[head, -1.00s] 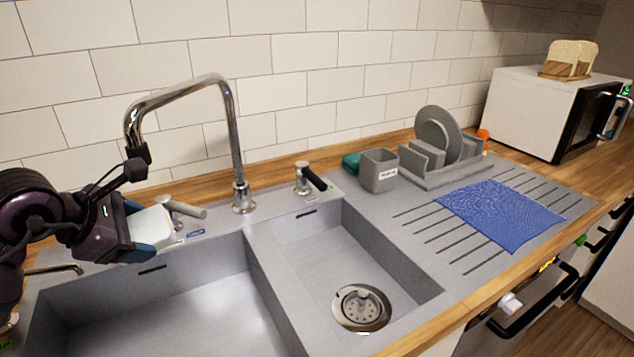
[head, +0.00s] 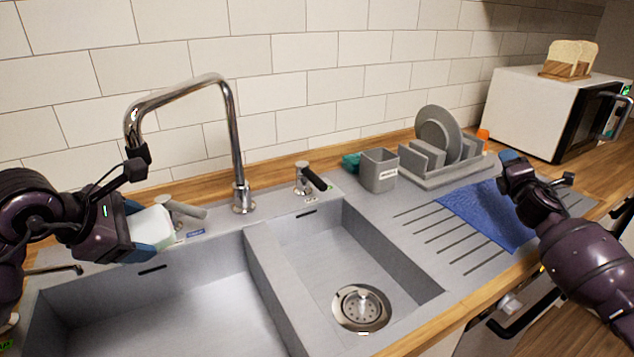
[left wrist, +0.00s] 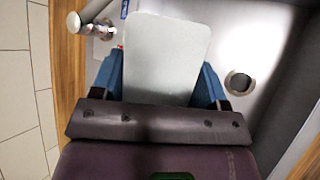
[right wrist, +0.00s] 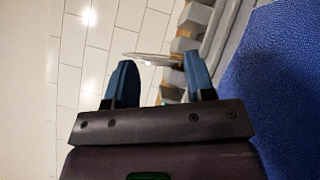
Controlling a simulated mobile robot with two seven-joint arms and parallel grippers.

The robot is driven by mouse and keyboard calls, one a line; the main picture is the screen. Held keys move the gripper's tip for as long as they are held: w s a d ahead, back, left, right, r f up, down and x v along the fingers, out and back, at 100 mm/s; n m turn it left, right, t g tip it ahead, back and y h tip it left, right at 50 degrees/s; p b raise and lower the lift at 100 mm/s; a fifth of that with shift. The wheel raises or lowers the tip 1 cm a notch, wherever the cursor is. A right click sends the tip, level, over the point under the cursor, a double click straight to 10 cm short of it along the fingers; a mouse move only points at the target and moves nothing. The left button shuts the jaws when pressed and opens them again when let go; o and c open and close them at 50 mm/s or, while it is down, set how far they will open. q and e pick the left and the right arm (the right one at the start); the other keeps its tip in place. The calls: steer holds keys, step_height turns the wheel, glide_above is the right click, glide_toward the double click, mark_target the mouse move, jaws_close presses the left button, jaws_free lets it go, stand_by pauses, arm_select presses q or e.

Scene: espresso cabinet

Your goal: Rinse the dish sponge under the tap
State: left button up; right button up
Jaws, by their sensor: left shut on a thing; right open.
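A pale, whitish-green rounded slab (head: 156,229), apparently the dish sponge, is held in my left gripper (head: 143,235). The gripper is shut on it, at the back left of the large sink basin. In the left wrist view the sponge (left wrist: 165,55) sits between the two blue fingers (left wrist: 160,85). The tap (head: 236,140) arches over, with its spout end (head: 137,152) above the sponge and apart from it. No water stream shows. My right gripper (head: 510,160) is open and empty above the blue mat; its spread fingers show in the right wrist view (right wrist: 160,82).
A lever (head: 187,209) stands close behind the sponge, and another black-handled lever (head: 312,178) right of the tap. A grey caddy (head: 379,172), green item (head: 351,161), dish rack (head: 440,172) and blue mat (head: 480,215) lie to the right. The small basin (head: 310,262) is empty.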

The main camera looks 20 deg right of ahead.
steer(key=w+a+n+y, duration=0.1)
steer(key=w+a+n, duration=0.15)
steer(key=a, duration=0.35)
steer(key=w+a+n+y, duration=0.2)
steer(key=a+n, duration=0.1)
steer(key=a, duration=0.2)
steer(key=n+y, duration=0.6)
steer(key=n, duration=0.5)
glide_toward(317, 181)
steer(key=shift+t, duration=0.4)
steer(key=d, duration=0.4)
steer(key=w+d, duration=0.1)
steer(key=d, duration=0.3)
steer(key=w+d+r, duration=0.1)
steer(key=d, duration=0.3)
steer(key=shift+w+d, duration=0.1)
steer(key=shift+w, duration=0.15)
steer(key=s+a+f+n+y, duration=0.25)
steer(key=a+n, duration=0.35)
steer(key=a, duration=0.4)
steer(key=shift+g, duration=0.4)
steer(key=x, duration=1.1)
steer(key=shift+w+r, duration=0.15)
steer(key=shift+w, duration=0.15)
steer(key=shift+c, duration=0.3)
jaws_close()
